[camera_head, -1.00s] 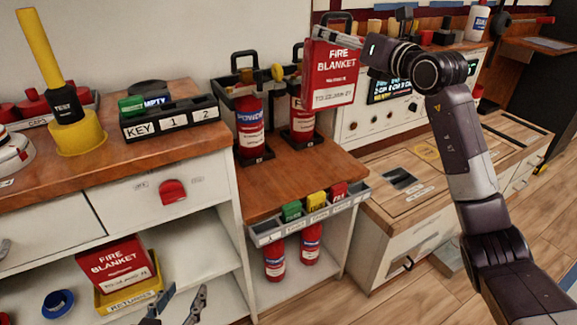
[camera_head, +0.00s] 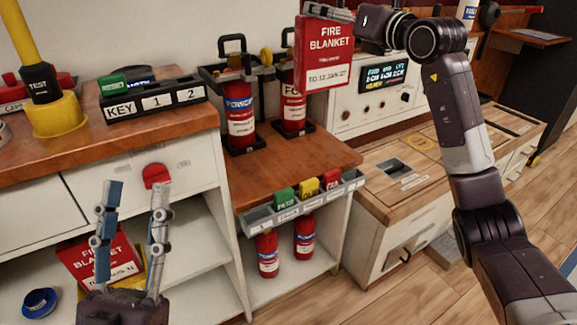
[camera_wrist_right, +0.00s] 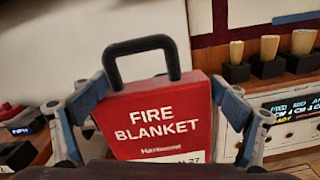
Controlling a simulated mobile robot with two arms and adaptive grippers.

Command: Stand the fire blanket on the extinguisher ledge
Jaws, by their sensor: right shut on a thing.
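My right gripper (camera_head: 328,12) is shut on a red fire blanket (camera_head: 322,62), a flat box with a black handle, held upright in the air. In the right wrist view the blanket (camera_wrist_right: 160,120) sits between the two fingers (camera_wrist_right: 158,112). In the head view it overlaps the right-hand extinguisher (camera_head: 292,102). The wooden extinguisher ledge (camera_head: 290,178) lies below, with a powder extinguisher (camera_head: 239,112) at its back left and bare wood in front. My left gripper (camera_head: 136,190) is open and empty at lower left, in front of the cabinet.
Another fire blanket (camera_head: 88,262) is in the lower left shelf, partly hidden by my left gripper. A grey tray with colored tags (camera_head: 305,200) lines the ledge's front edge. A key box (camera_head: 150,102) stands on the higher counter. A control panel (camera_head: 385,80) is right of the ledge.

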